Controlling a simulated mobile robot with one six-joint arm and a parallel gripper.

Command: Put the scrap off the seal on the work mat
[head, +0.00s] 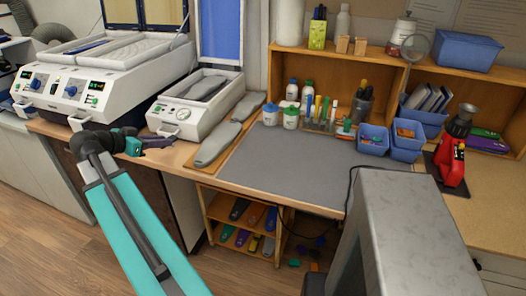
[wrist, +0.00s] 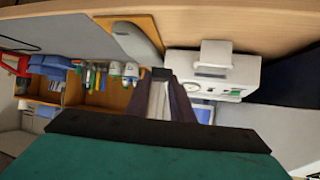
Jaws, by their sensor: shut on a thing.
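My gripper (head: 160,143) hangs in the air in front of the small white press (head: 195,103), left of the work mat. In the wrist view, my gripper (wrist: 162,82) is shut on a small dark piece (wrist: 162,73) at its fingertips, which looks to be the scrap. In the head view the piece is too small to make out. The grey work mat (head: 290,158) lies flat on the bench, its middle bare; part of it shows in the wrist view (wrist: 35,32). The press stands with its lid up; its seal cannot be made out clearly.
Grey insole forms (head: 218,145) lie on a wooden board between press and mat. Bottles, pens and blue bins (head: 373,139) line the mat's back edge. A larger white machine (head: 95,80) stands left. A red tool (head: 453,165) stands right. A black cable crosses the mat's right side.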

